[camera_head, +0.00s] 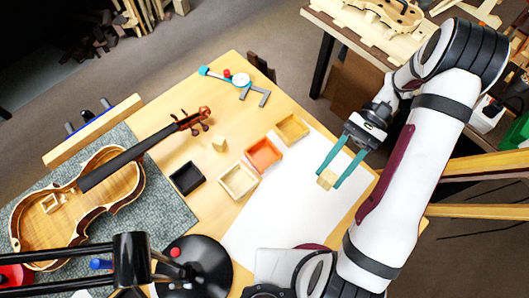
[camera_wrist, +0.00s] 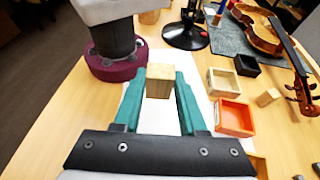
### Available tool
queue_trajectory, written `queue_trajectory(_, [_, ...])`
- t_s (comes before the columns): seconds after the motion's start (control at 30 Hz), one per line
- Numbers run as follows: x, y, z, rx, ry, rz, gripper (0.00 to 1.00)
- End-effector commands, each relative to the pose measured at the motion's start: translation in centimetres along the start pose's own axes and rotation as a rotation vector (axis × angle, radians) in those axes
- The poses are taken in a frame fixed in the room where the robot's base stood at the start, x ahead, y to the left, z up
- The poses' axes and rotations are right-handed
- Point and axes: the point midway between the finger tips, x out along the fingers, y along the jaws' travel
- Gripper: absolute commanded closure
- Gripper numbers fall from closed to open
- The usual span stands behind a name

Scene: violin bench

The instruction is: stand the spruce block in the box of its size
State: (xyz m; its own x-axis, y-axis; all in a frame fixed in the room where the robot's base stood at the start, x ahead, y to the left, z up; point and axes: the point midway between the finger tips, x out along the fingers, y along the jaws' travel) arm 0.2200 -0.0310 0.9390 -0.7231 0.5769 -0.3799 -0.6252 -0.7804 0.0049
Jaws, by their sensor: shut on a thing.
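My gripper (camera_head: 331,178) has teal fingers and is shut on a pale wooden block (camera_head: 327,179), held over the white sheet. In the wrist view the block (camera_wrist: 159,82) sits between the two fingertips with its grain showing. Several small open boxes stand in a row left of the gripper in the head view: a yellow box (camera_head: 304,121), an orange box (camera_head: 275,145), a cream box (camera_head: 225,181) and a black box (camera_head: 177,171). In the wrist view the orange box (camera_wrist: 222,129) and cream box (camera_wrist: 211,91) are right of the block. The boxes look empty.
Another small wooden block (camera_head: 219,142) stands on the bench behind the boxes. A violin (camera_head: 101,205) lies on a grey mat (camera_head: 178,231) at left. A teal caliper-like tool (camera_head: 222,79) lies at the back. The white sheet (camera_head: 276,219) is mostly bare.

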Motion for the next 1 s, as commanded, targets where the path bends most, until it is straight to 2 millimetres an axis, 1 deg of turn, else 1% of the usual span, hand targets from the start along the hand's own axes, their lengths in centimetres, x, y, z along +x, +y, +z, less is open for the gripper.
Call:
queue_trajectory(0.1, [0.1, -1.6, 0.2, 0.116, -0.001, -0.284, 1.0])
queue_trajectory(0.2, [-0.6, -3.3, 0.2, 0.217, -0.002, -0.525, 1.0])
queue_trajectory(0.3, [-1.9, -4.6, 0.0, 0.3, -0.002, -0.724, 1.0])
queue_trajectory(0.4, [-3.0, -5.3, -0.2, 0.351, -0.003, -0.848, 1.0])
queue_trajectory(0.47, [-3.1, -5.9, -0.5, 0.365, -0.005, -0.882, 1.0])
queue_trajectory(0.5, [-2.7, -6.6, -0.8, 0.369, -0.007, -0.89, 1.0])
queue_trajectory(0.57, [-1.6, -8.1, -1.4, 0.371, -0.007, -0.889, 1.0])
queue_trajectory(0.7, [1.5, -12.1, -3.1, 0.37, -0.007, -0.884, 1.0])
queue_trajectory(0.8, [3.0, -14.4, -4.0, 0.369, -0.005, -0.886, 1.0])
queue_trajectory(0.93, [4.0, -15.9, -4.8, 0.368, -0.004, -0.889, 1.0])
queue_trajectory(1.0, [4.6, -16.1, -6.0, 0.37, -0.005, -0.89, 1.0])
